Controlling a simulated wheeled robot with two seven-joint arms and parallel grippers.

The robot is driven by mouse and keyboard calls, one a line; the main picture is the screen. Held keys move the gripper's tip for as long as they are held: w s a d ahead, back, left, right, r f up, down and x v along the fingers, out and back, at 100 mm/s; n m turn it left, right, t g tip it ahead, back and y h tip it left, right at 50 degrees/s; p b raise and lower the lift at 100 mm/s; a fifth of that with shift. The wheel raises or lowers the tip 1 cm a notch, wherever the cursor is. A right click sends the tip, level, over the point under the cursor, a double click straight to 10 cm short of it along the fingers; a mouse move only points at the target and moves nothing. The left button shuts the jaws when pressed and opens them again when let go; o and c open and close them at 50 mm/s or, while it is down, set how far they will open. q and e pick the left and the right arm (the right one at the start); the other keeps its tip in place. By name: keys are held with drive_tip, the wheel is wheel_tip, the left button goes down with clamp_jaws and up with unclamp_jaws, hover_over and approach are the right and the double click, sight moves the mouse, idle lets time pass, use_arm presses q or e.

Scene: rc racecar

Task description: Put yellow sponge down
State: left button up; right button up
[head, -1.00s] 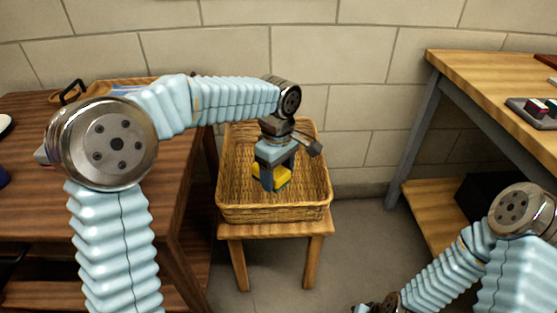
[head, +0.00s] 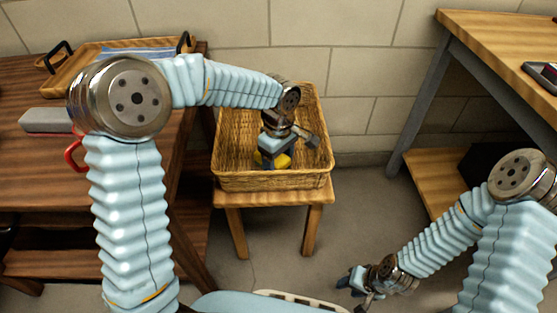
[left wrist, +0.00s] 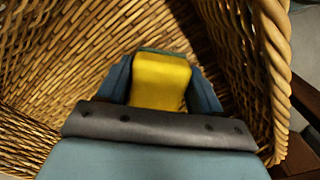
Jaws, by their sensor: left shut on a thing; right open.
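The yellow sponge (head: 281,160) is inside the wicker basket (head: 319,179), low down near its floor. My left gripper (head: 272,162) reaches down into the basket and is shut on the sponge. In the left wrist view the sponge (left wrist: 160,82) sits between the two blue fingers, with a green layer along its far edge. I cannot tell whether the sponge touches the basket floor. My right gripper (head: 352,284) is open and empty, low at the bottom of the head view, away from the basket.
The basket stands on a small wooden stool (head: 274,196). A dark wooden table (head: 40,165) is on the left, with a wooden tray (head: 75,68) and a grey object (head: 48,120). A workbench (head: 500,45) stands on the right, and a block wall is behind.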

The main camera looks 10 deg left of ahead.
sight(279, 159)
use_arm(q)
drive_tip(key=shift+f, duration=0.15)
drive_tip(key=o, duration=1)
drive_tip(key=shift+r, duration=0.45)
wheel_tip(279, 159, up, 12)
drive_tip(key=shift+f+p, duration=0.25)
drive_tip(key=shift+p, duration=0.85)
